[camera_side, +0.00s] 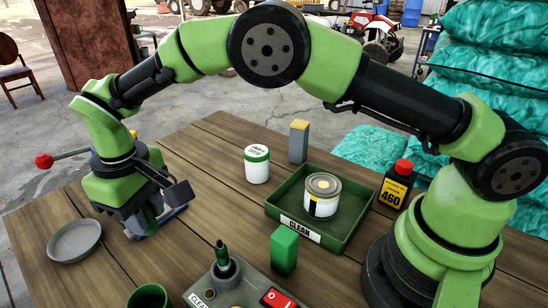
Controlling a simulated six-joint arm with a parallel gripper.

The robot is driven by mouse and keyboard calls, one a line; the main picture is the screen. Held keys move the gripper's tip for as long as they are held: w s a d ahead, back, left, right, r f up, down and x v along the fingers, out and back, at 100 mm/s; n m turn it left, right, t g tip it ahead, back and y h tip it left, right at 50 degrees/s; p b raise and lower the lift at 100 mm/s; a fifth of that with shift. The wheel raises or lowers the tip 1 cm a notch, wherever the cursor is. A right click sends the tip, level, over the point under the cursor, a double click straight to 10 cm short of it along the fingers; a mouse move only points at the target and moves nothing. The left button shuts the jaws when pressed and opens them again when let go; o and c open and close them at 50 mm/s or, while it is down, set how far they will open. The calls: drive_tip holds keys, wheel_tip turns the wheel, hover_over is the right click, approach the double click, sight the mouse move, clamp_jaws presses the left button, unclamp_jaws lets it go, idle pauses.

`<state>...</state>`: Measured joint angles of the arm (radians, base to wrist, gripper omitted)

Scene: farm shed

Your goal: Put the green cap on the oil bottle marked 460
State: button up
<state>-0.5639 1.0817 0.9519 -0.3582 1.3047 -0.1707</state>
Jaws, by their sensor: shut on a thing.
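The oil bottle marked 460 (394,186) is black with a yellow label and stands upright on the table, right of the tray. A red cap shows on its top. My gripper (150,222) is low over the left part of the table, far from the bottle. I cannot tell whether this is the green cap.
A green tray marked CLEAN (336,243) holds a tin (322,208). A white jar with green lid (257,168), a yellow-topped grey block (298,146), a green block (284,252), a switch box (240,289), a green cup (148,297) and a grey dish (75,241) stand around.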

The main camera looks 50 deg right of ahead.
drive_tip(key=s+d+r+m, duration=0.1)
drive_tip(key=d+r+m, duration=0.3)
drive_tip(key=d, duration=1)
drive_tip(key=s+d+r+m, duration=0.1)
drive_tip(key=d+r+m, duration=0.25)
drive_tip(key=d, duration=1.15)
wheel_tip(320, 180, up, 3)
drive_tip(key=m, duration=0.9)
hover_over(405, 163)
wheel_tip(405, 163, down, 10)
drive_tip(key=shift+r, duration=0.25)
